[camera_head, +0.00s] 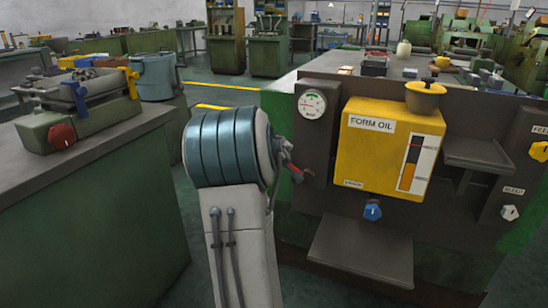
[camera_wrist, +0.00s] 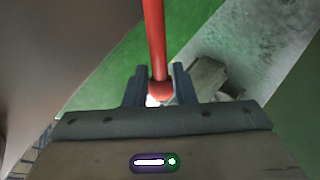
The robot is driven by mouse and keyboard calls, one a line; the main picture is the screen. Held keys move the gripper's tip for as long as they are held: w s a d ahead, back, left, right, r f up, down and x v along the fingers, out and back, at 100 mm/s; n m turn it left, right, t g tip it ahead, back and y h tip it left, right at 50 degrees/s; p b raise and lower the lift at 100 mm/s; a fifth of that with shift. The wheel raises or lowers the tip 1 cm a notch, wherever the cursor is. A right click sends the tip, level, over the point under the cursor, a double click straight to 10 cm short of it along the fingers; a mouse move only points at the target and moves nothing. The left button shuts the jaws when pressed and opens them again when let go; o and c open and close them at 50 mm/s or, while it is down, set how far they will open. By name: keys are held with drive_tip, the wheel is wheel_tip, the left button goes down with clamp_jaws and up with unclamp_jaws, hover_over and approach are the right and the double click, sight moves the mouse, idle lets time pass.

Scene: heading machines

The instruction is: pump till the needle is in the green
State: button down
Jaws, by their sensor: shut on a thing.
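The round pressure gauge (camera_head: 312,105) sits on the dark panel left of the yellow FORM OIL tank (camera_head: 385,152). A small green band shows near the top of its dial; the needle is too small to read surely. A red rod, the pump handle (camera_wrist: 154,38), comes down from the top of the wrist view and ends in a rounded red knob. My gripper (camera_wrist: 160,88) is shut on the handle at this knob. In the head view my arm hides most of the gripper and handle; a bit of red (camera_head: 296,173) shows beside it, below the gauge.
A blue knob (camera_head: 372,212) hangs under the tank, above a dark tray (camera_head: 362,249). A yellow FEED knob (camera_head: 539,151) and a white BLEED knob (camera_head: 509,212) are at the right. A bench with a green device (camera_head: 75,125) stands at the left.

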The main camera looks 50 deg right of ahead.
drive_tip(key=c, duration=1.4)
unclamp_jaws()
drive_tip(key=shift+o, duration=0.2)
drive_tip(key=p+v, duration=0.4)
drive_tip(key=v, duration=0.9)
drive_tip(key=shift+s+a+r+p, duration=0.2)
drive_tip(key=shift+s+r+p, duration=0.05)
drive_tip(key=shift+p, duration=0.05)
